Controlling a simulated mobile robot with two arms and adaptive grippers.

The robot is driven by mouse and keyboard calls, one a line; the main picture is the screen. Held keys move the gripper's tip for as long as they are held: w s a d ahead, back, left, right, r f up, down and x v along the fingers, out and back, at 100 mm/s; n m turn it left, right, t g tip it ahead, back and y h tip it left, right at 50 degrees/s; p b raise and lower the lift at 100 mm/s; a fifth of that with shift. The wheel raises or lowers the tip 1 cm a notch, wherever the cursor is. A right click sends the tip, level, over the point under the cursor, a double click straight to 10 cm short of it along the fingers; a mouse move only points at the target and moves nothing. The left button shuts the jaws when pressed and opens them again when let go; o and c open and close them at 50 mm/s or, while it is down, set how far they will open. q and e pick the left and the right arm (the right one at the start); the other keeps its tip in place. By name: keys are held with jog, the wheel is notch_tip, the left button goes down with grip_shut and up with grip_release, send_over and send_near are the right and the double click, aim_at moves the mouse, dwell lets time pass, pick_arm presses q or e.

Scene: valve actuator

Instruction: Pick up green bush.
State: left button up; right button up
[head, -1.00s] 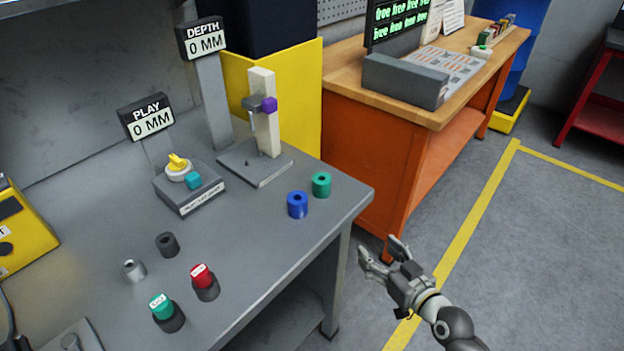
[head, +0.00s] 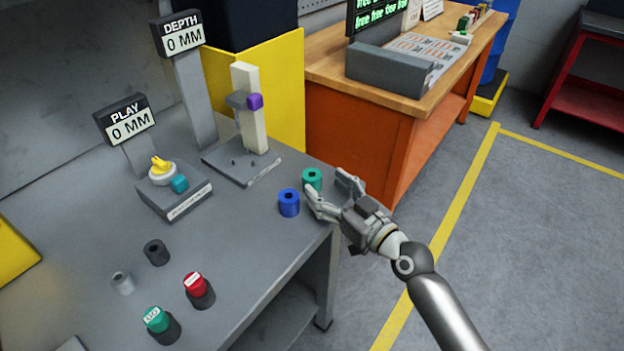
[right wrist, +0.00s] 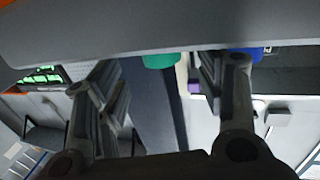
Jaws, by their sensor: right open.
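The green bush (head: 312,176), a short green ring with a dark hole, stands upright near the right corner of the grey bench. My right gripper (head: 324,182) is open and empty. Its fingers point at the green bush from the bench's right edge. One fingertip overlaps the bush's lower part in the head view; I cannot tell whether they touch. In the right wrist view the green bush (right wrist: 160,61) shows between the open fingers, its upper part cut off by a grey surface. My left gripper is not in view.
A blue bush (head: 289,203) stands close to the green one, left of the gripper. Behind is a stand with a cream post (head: 249,110).

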aim_at(318, 180)
jog(key=x, duration=0.3)
jog(key=shift+w+a+r+p, duration=0.2)
jog(key=shift+a+r+p, duration=0.05)
jog(key=shift+p, duration=0.1)
jog(key=shift+w+a+f, duration=0.1)
jog(key=shift+w+a, duration=0.2)
jog(key=shift+w, duration=0.1)
jog(key=shift+c, duration=0.4)
jog(key=c, duration=1.1)
